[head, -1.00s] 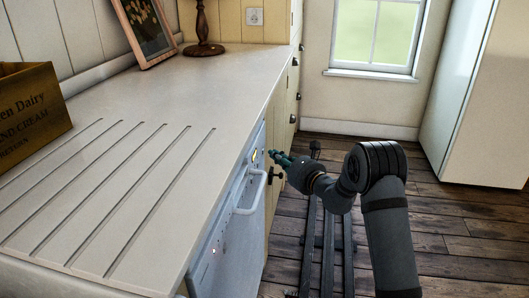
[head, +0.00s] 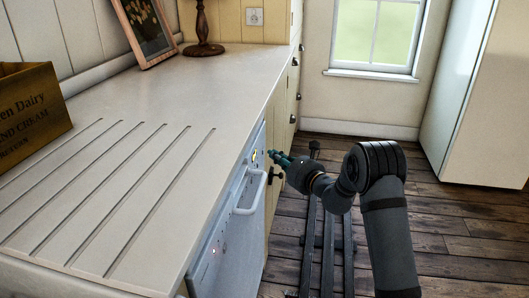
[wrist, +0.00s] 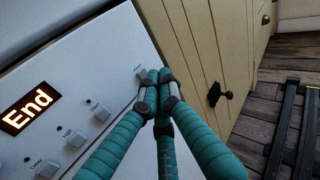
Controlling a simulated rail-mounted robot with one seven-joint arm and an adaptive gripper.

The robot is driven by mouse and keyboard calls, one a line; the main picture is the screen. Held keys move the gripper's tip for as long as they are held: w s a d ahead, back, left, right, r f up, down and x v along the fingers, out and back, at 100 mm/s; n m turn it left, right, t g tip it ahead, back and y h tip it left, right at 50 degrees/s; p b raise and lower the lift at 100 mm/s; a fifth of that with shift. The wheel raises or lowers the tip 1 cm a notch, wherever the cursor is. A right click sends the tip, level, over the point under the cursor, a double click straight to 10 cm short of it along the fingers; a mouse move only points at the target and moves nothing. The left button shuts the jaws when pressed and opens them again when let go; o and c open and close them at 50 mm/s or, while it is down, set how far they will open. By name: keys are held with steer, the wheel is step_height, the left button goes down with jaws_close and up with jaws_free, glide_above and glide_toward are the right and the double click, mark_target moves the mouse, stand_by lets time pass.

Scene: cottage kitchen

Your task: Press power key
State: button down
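The white appliance front panel (wrist: 60,80) carries a lit display reading "End" (wrist: 30,108) and a slanting row of small grey keys. The key at the row's upper right end (wrist: 141,72) is right beside my fingertips; its label is too small to read surely. My gripper (wrist: 160,76) has teal fingers drawn together with nothing between them. The tips are at the panel's right end, partly over its edge; I cannot tell whether they touch the key. In the head view my gripper (head: 272,156) is at the appliance's far upper corner, near an amber light.
The appliance's white handle (head: 250,192) sticks out just in front of my gripper. A cream cabinet door (wrist: 205,45) with a black latch (wrist: 217,93) adjoins the panel. The counter (head: 180,100) overhangs above. Open wooden floor (head: 450,225) lies to the right.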

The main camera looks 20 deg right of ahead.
steer(key=shift+w+a, duration=0.1)
stand_by(0.4)
steer(key=shift+w+a, duration=0.15)
steer(key=shift+a, duration=0.15)
steer(key=shift+w+a, duration=0.1)
steer(key=shift+a, duration=0.05)
stand_by(0.5)
steer(key=shift+s+d, duration=0.3)
steer(key=shift+d, duration=0.2)
steer(key=shift+d, duration=0.1)
steer(key=s+d, duration=0.2)
steer(key=d, duration=0.1)
steer(key=s+d+b, duration=0.1)
steer(key=d, duration=0.1)
steer(key=shift+s, duration=0.15)
steer(key=shift+a, duration=0.1)
stand_by(0.4)
